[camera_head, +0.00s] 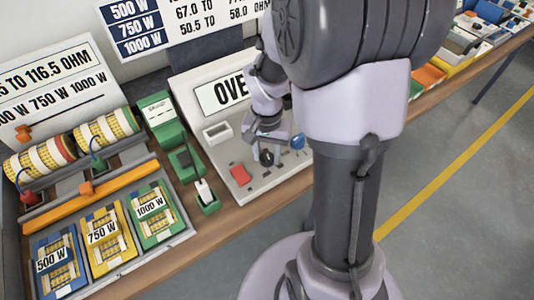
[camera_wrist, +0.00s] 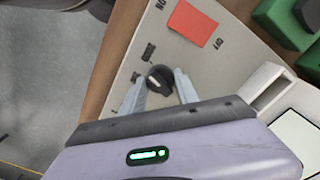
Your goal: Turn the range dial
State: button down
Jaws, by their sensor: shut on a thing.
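The range dial (camera_wrist: 159,78) is a round black knob with a pale pointer mark on the grey panel, with printed labels around it. In the head view the dial (camera_head: 266,158) shows just below my gripper (camera_head: 268,142), partly covered by it. In the wrist view my gripper (camera_wrist: 161,90) has its two pale fingers on either side of the dial, shut on it. The exact finger contact is hard to see.
A red switch (camera_wrist: 192,22) marked ON and OFF sits beside the dial on the panel (camera_head: 252,190). A blue knob (camera_head: 298,142) lies to its right. Green blocks (camera_head: 185,160) and labelled 500, 750 and 1000 W trays (camera_head: 105,237) stand to the left on the bench.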

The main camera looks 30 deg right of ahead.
aim_at(267, 154)
jog(key=shift+m, duration=1.2)
jog(key=c, duration=0.9)
grip_release()
notch_tip(267, 154, up, 18)
jog(key=p, duration=0.7)
jog(key=shift+f, duration=0.25)
